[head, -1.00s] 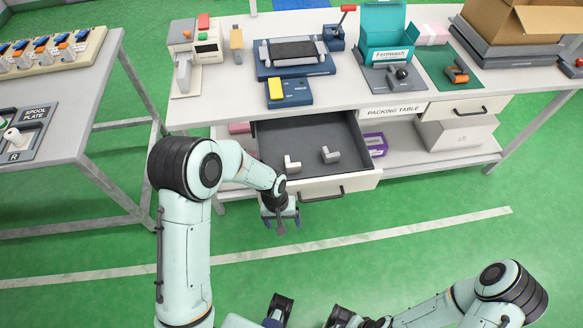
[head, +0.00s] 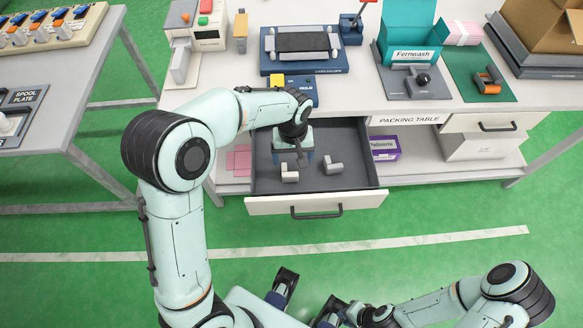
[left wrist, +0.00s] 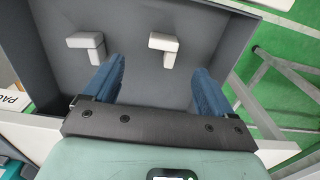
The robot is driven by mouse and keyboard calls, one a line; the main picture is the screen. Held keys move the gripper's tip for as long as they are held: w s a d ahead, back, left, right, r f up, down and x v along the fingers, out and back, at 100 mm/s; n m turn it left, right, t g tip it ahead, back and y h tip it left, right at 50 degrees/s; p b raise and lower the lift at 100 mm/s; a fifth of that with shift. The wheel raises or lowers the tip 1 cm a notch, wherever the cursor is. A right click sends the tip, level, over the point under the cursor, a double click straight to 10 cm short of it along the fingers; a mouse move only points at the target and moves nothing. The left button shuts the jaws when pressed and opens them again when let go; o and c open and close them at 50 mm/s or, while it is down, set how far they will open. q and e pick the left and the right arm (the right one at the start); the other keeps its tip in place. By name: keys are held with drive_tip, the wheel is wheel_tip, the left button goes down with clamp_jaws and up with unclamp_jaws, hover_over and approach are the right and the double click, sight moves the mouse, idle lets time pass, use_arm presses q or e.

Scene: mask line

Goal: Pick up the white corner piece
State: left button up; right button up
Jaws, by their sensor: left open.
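Two white L-shaped corner pieces lie apart on the dark floor of the open drawer (head: 262,181). In the head view, one corner piece (head: 289,174) is at the left and the other corner piece (head: 334,165) at the right. My left gripper (head: 292,159) is open and empty over the drawer, just behind the left piece. In the left wrist view, that piece (left wrist: 165,45) is ahead of the gap between the blue fingers (left wrist: 158,78), and the other piece (left wrist: 88,45) is beyond the left finger.
The packing table (head: 350,97) stands above the drawer, with a yellow-topped blue device (head: 302,91) near its front edge. A purple box (head: 384,148) sits on the shelf right of the drawer. The drawer walls surround the pieces. Green floor is free in front.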

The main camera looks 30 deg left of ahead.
use_arm(q)
hover_over(290, 176)
drive_tip(key=f, duration=0.5)
drive_tip(key=shift+d, duration=0.2)
drive_tip(key=shift+a+f+b, duration=0.2)
drive_tip(key=shift+f+b, duration=0.35)
drive_tip(key=shift+f, duration=2.5)
drive_tip(key=c, duration=1)
